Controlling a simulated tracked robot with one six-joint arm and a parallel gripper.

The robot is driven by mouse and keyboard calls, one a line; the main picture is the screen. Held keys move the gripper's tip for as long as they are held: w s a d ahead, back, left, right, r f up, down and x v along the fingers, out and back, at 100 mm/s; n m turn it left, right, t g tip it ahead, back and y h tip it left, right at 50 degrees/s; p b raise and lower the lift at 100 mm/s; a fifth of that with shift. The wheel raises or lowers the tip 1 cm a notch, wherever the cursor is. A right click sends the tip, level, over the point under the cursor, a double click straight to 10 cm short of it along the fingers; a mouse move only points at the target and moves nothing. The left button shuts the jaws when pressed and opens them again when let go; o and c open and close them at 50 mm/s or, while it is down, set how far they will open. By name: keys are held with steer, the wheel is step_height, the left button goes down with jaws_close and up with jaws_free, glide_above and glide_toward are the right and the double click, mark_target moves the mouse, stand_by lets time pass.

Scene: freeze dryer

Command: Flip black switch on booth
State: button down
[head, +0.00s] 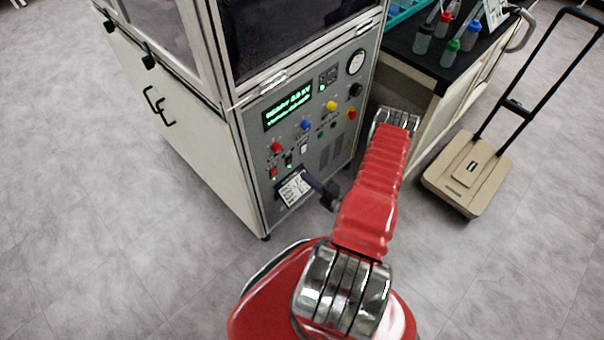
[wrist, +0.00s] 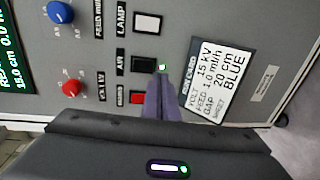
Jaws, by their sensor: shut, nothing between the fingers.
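The booth's grey control panel (head: 325,130) faces me in the head view. The black switch (wrist: 143,65) is in the wrist view, beside a label that seems to read AIR, with a small green light (wrist: 162,68) next to it. It also shows small in the head view (head: 289,160). My gripper (wrist: 161,78) is shut and empty, its purple fingertips just beside the black switch and the green light. Whether they touch the panel I cannot tell. In the head view my gripper (head: 309,181) points at the panel's lower part.
A red switch (wrist: 138,97) and a white lamp switch (wrist: 147,22) flank the black one. Red (wrist: 72,88) and blue (wrist: 61,13) knobs sit to the left. A white settings card (wrist: 217,78) is right of the fingers. A beige cart (head: 466,172) stands right.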

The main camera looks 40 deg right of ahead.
steer(key=s, duration=0.8)
steer(key=shift+d+f, duration=0.15)
steer(key=shift+f, duration=0.3)
steer(key=s, duration=0.8)
steer(key=shift+s+d, duration=0.2)
steer(key=shift+s, duration=0.2)
stand_by(0.6)
